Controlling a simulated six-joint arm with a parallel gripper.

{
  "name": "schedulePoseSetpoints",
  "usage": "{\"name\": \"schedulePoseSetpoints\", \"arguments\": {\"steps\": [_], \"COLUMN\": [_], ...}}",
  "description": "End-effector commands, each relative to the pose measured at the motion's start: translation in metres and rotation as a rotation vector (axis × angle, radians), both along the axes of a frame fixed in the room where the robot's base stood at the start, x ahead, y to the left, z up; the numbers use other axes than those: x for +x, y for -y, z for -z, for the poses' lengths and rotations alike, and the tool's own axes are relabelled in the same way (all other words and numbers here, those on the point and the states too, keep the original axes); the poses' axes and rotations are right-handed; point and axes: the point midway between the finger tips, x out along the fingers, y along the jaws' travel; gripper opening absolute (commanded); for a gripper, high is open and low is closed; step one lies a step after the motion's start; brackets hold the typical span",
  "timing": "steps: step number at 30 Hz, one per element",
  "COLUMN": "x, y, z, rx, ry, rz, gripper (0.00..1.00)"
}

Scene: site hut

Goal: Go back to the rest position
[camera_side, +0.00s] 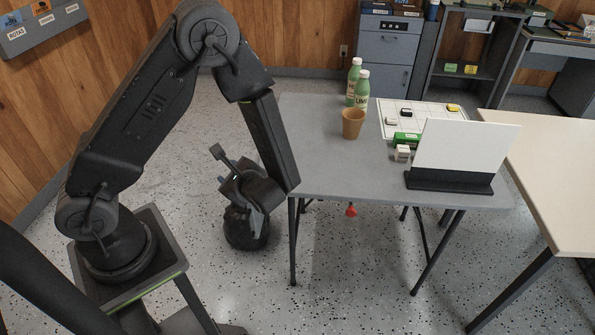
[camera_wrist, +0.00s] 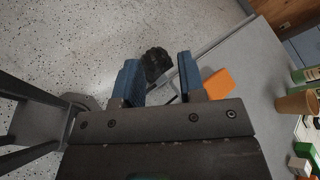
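My gripper (camera_wrist: 157,66) shows in the wrist view with its two blue fingers apart and nothing clearly held between them. A dark, rough shape shows just beyond the fingertips; I cannot tell what it is. In the side view my gripper (camera_side: 238,180) hangs low off the left edge of the grey table (camera_side: 320,170), partly hidden and hard to make out. An orange flat piece (camera_wrist: 218,84) shows right of the fingers by the table edge in the wrist view.
A brown cup (camera_side: 353,123), green-and-white bottles (camera_side: 361,90), a gridded white sheet (camera_side: 432,122), a green block (camera_side: 405,138) and a white panel on a dark stand (camera_side: 466,148) are on the table. A pale table (camera_side: 550,170) stands right. Floor around my base is mostly clear.

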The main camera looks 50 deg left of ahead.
Motion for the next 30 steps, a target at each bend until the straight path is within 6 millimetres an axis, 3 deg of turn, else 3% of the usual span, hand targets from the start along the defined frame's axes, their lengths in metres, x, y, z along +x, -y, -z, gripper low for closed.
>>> {"name": "schedulePoseSetpoints", "arguments": {"steps": [3,15,30], "x": [-0.011,-0.046,-0.070], "y": [0.007,0.055,0.116], "z": [-0.033,-0.116,-0.215], "rx": [-0.121,-0.626,-1.270], "ry": [0.106,0.477,0.948], "rz": [-0.147,-0.512,-0.635], "gripper": [0.37,0.37,0.37]}}
